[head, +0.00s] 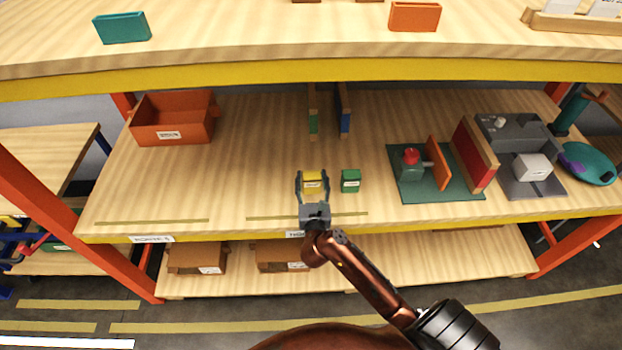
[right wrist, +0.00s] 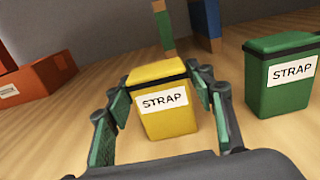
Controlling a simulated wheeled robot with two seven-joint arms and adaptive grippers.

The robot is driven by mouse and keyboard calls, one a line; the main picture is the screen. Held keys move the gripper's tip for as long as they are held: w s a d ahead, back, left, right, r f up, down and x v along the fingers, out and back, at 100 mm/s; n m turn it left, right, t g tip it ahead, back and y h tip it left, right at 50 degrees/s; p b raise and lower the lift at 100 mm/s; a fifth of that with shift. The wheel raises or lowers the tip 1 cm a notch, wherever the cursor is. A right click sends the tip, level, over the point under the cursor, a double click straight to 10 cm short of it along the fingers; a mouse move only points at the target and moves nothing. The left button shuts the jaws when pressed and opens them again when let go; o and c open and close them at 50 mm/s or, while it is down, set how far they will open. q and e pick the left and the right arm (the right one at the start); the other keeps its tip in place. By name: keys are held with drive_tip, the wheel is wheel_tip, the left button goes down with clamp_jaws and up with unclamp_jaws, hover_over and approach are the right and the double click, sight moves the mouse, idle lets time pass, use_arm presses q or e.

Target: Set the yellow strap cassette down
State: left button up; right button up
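The yellow strap cassette (head: 312,183) is upright at the front middle of the middle shelf. In the right wrist view the cassette (right wrist: 167,105) shows its white STRAP label, and its base appears to be on the wood. My right gripper (head: 312,179) reaches in from the front, one finger on each side of the cassette. In the right wrist view the gripper (right wrist: 162,92) looks open, with narrow gaps beside the cassette. My left gripper is not in view.
A green STRAP cassette (head: 350,181) stands close to the right. Green-ended (head: 313,122) and blue (head: 344,112) uprights stand behind. An orange bin (head: 173,119) is at the back left, and a green-based fixture (head: 436,184) is to the right. The shelf left of the gripper is clear.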

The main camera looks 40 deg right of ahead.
drive_tip(key=shift+o, duration=1)
drive_tip(key=shift+r, duration=0.15)
drive_tip(key=p+v, duration=0.1)
drive_tip(key=v, duration=1.1)
